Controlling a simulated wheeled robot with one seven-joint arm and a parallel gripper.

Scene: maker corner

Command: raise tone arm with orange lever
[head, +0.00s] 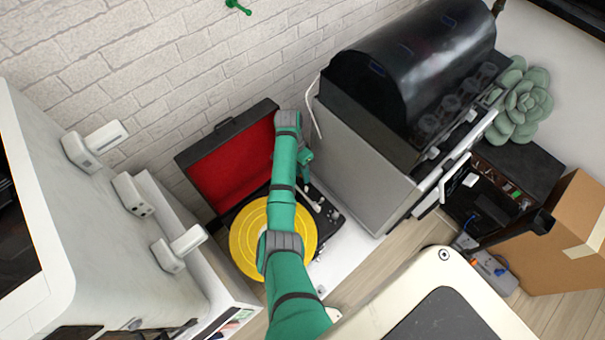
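The record player, with a yellow record (246,238) on it, stands against the brick wall. Its lid (228,165), lined in red, is open and leans toward the wall. A pale tone arm (311,200) shows to the right of the record, just right of my green arm. I cannot make out the orange lever; it is hidden or too small. My arm reaches across the record toward the back of the player. My gripper (306,165) is at the far end, mostly hidden by my own arm, near the back of the tone arm. Its fingers are not clear.
A black-hooded grill-like appliance (412,75) with a grey side stands close on the right. A white cabinet (120,225) with handles stands close on the left. A cardboard box (562,235) and a succulent (522,100) are at the right. Bare white surface (345,250) shows right of the player.

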